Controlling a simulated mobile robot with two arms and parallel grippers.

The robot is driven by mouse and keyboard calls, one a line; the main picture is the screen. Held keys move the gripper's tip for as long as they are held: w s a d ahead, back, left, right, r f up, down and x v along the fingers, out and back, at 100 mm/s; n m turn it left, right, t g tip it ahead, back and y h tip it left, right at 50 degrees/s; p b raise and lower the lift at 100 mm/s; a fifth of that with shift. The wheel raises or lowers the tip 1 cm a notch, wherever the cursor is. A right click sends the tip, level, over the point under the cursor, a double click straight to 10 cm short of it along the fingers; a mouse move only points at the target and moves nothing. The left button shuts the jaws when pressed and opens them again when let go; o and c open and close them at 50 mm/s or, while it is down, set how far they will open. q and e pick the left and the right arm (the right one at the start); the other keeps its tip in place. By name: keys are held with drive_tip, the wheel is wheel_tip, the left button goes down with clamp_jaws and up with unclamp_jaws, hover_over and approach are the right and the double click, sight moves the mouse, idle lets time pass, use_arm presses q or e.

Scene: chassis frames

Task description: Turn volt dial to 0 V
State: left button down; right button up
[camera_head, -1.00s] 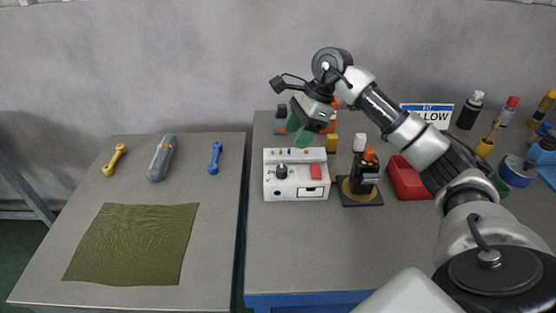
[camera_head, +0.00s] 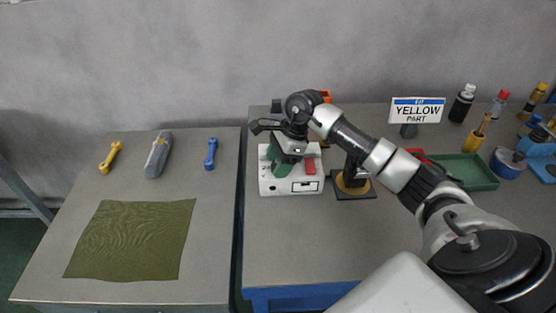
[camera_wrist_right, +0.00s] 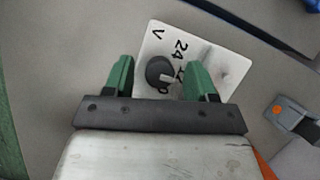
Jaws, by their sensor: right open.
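A white control box (camera_head: 308,186) stands on the right-hand table, with a red switch (camera_head: 310,166) on its top. In the head view my right gripper (camera_head: 281,168) is over the left part of the box and hides the volt dial. In the right wrist view the round black dial (camera_wrist_right: 159,70) shows between the two green fingers of the open right gripper (camera_wrist_right: 159,76). The box panel (camera_wrist_right: 152,42) there carries a "V" and "24"; other figures are partly covered by a finger. I cannot tell where the dial points. My left gripper is not in view.
A black stand on a dark base (camera_head: 354,187) is just right of the box. A green tray (camera_head: 478,170), bottles and a "YELLOW PART" sign (camera_head: 417,108) are farther right. The left table holds a green cloth (camera_head: 130,238) and tools. The right table's front is clear.

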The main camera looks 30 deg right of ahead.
drive_tip(key=c, duration=0.9)
drive_tip(key=shift+m, duration=0.3)
drive_tip(key=shift+m+t+b, duration=0.5)
drive_tip(key=shift+m+b, duration=0.15)
drive_tip(key=shift+m, duration=0.25)
drive_tip(key=m+t+h+b, duration=0.1)
drive_tip(key=m, duration=0.2)
drive_tip(key=shift+s+m, duration=0.1)
drive_tip(key=shift+m, duration=0.2)
drive_tip(key=m+h+b, duration=0.1)
drive_tip(key=m, duration=0.2)
drive_tip(key=m+t+h+b, duration=0.1)
drive_tip(key=m, duration=0.2)
drive_tip(key=shift+a+b, duration=0.1)
drive_tip(key=shift+b, duration=0.25)
